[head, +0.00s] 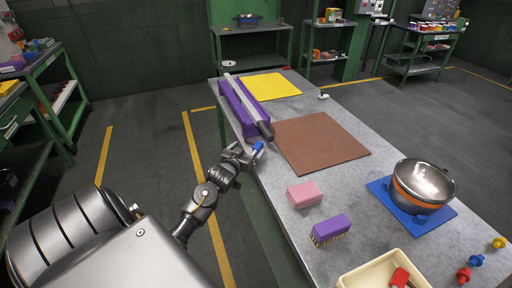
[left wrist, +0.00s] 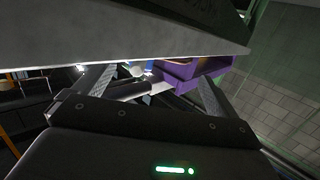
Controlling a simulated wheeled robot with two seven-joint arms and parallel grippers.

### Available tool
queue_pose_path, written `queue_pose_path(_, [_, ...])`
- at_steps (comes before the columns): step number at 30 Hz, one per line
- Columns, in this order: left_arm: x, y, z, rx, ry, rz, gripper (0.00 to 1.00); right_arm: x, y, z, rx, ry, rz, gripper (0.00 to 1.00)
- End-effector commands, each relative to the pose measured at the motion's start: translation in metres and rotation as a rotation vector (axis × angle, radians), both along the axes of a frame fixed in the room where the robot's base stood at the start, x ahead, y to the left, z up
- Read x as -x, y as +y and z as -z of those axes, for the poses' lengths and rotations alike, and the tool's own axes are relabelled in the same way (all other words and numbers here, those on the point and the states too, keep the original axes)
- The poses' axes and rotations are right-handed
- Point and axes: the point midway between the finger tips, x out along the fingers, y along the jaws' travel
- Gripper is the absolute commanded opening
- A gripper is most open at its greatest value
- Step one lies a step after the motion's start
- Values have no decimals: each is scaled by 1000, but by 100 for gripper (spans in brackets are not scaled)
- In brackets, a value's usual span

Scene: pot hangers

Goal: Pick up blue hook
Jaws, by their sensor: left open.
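A small blue piece (head: 258,146) shows at the table's left edge, right at the tips of my left gripper (head: 246,153). I cannot tell whether it is a hook or whether the gripper touches it. In the left wrist view my left gripper (left wrist: 152,88) is open, with its two fingers spread apart. A small blue and white bit shows between the fingers, too small to identify. Another small blue peg-like piece (head: 476,260) lies at the right front of the table, between a yellow one (head: 499,243) and a red one (head: 464,275). My right gripper is not in view.

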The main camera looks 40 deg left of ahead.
Motion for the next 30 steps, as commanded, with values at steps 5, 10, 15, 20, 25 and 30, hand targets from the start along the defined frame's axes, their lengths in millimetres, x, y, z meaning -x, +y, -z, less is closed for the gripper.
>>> queue_pose_path(5, [-27, 8, -1, 0, -1, -1, 97, -3, 5, -5, -8, -6, 1, 67])
queue_pose_path(10, [-38, 11, 1, 0, -1, 0, 97, -2, 12, -5, -16, -5, 4, 67])
queue_pose_path(15, [-38, 11, 2, 0, -1, 0, 97, -2, 15, -5, -19, -4, 4, 67])
queue_pose_path(20, [-38, 11, 1, 0, -1, 0, 81, -2, 12, -5, -16, -4, 4, 67])
queue_pose_path(25, [-38, 11, 1, 0, -1, 0, 59, -2, 6, -5, -8, -3, 2, 67])
queue_pose_path(30, [-38, 12, 1, -1, -2, 0, 46, -1, -1, -5, 0, -3, -1, 67])
